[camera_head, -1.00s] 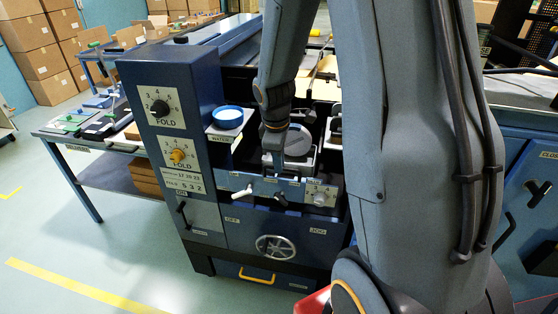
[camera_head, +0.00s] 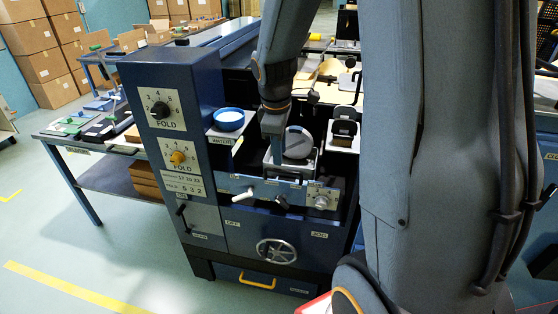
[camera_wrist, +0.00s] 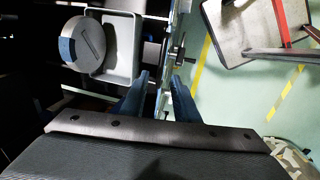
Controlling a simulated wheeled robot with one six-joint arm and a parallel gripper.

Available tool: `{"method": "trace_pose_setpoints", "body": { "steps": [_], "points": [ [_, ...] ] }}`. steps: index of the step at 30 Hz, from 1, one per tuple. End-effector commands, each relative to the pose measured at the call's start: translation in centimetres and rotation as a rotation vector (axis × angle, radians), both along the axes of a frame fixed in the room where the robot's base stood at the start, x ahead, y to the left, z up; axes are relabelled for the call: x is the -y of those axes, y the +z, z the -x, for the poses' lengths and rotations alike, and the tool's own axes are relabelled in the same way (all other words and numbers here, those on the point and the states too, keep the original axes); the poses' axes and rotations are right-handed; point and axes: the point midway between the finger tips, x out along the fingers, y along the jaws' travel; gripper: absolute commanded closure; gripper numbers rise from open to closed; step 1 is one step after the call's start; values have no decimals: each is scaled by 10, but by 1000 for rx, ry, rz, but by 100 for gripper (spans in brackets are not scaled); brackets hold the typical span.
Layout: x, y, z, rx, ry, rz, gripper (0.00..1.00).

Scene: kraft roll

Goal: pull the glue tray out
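A pale tray (camera_head: 271,170) holding a round grey disc-like part (camera_head: 298,144) sits in the bay of the blue machine, behind the front panel with knobs (camera_head: 282,190). I take it for the glue tray; no label on it can be read. In the wrist view the tray (camera_wrist: 123,70) and grey part (camera_wrist: 86,46) are at the upper left. My gripper (camera_head: 273,155) points down at the tray's left side in the head view. In the wrist view its two blue fingers (camera_wrist: 161,77) are apart, with a narrow panel edge seen between them. Contact with the tray cannot be told.
A blue bowl (camera_head: 229,119) stands on a shelf marked WATER left of my gripper. A dark item on a white plate (camera_head: 342,148) is at the right. A handwheel (camera_head: 276,251) and a yellow-handled drawer (camera_head: 258,281) are below. Floor at left is clear.

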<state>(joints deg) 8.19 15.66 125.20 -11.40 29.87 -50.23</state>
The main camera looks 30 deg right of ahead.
Motion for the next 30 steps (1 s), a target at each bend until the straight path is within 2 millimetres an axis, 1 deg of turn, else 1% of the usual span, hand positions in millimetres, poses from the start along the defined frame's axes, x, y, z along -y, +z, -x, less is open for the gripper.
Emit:
{"method": "trace_pose_setpoints", "body": {
  "steps": [1,6,23,26,29,30],
  "points": [
    [-1,6,0,4,0,1,72],
    [-2,18,2,2,1,1,72],
    [-4,19,4,1,-7,-2,72],
    [-13,15,14,8,-73,-25,72],
    [-33,5,37,18,-221,-72,72],
    [-42,0,49,22,-297,-95,72]
  ]
}}
